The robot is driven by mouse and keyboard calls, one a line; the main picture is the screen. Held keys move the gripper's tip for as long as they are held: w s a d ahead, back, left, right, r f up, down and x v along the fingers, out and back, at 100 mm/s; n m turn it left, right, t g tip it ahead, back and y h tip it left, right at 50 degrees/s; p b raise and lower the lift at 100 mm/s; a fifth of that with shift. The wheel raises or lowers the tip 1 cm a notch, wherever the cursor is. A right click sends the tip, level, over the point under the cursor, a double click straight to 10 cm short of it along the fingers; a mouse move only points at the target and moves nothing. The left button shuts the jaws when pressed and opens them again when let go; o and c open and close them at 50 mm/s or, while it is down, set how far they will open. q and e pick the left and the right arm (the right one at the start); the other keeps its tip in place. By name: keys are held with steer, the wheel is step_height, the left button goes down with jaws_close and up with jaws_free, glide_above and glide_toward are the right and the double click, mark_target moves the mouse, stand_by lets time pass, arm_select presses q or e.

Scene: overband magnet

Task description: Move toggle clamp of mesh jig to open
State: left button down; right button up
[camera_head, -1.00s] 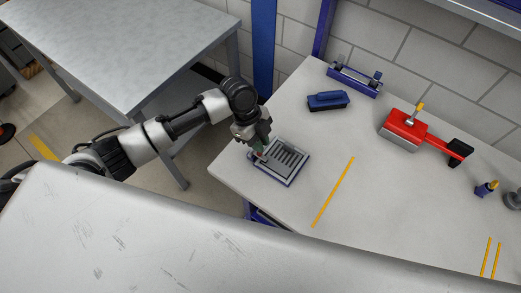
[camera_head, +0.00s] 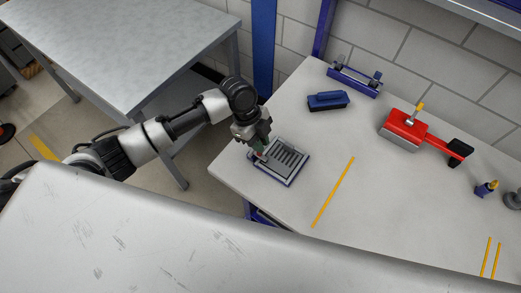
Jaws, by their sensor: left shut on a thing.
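The mesh jig (camera_head: 286,173) is a small grey plate with dark slots and a blue edge, lying at the left corner of the white table. My left gripper (camera_head: 260,153) is at the jig's upper left side, pointing down. It is shut on a small part there with a bit of red, which looks like the toggle clamp's handle. The fingers hide most of the clamp, so its angle cannot be told. My right gripper is not in view.
A blue block (camera_head: 328,101), a blue holder (camera_head: 354,80) and a red tool with a black handle (camera_head: 407,130) stand towards the wall. A yellow line (camera_head: 333,192) marks the white table (camera_head: 390,210). The grey metal table (camera_head: 130,45) is at the left.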

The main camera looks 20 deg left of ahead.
arm_select(q)
steer(key=shift+w+a+r, duration=0.15)
steer(key=shift+w+a, duration=0.05)
steer(key=shift+a, duration=0.35)
steer(key=shift+w+a+r, duration=0.1)
steer(key=shift+w+a, duration=0.1)
steer(key=shift+a, duration=0.4)
steer(key=shift+w+a+f, duration=0.15)
steer(key=shift+w+a, duration=0.05)
steer(key=shift+a, duration=0.35)
steer(key=shift+w+a+f, duration=0.1)
steer(key=shift+w+a, duration=0.1)
steer(key=shift+a, duration=0.3)
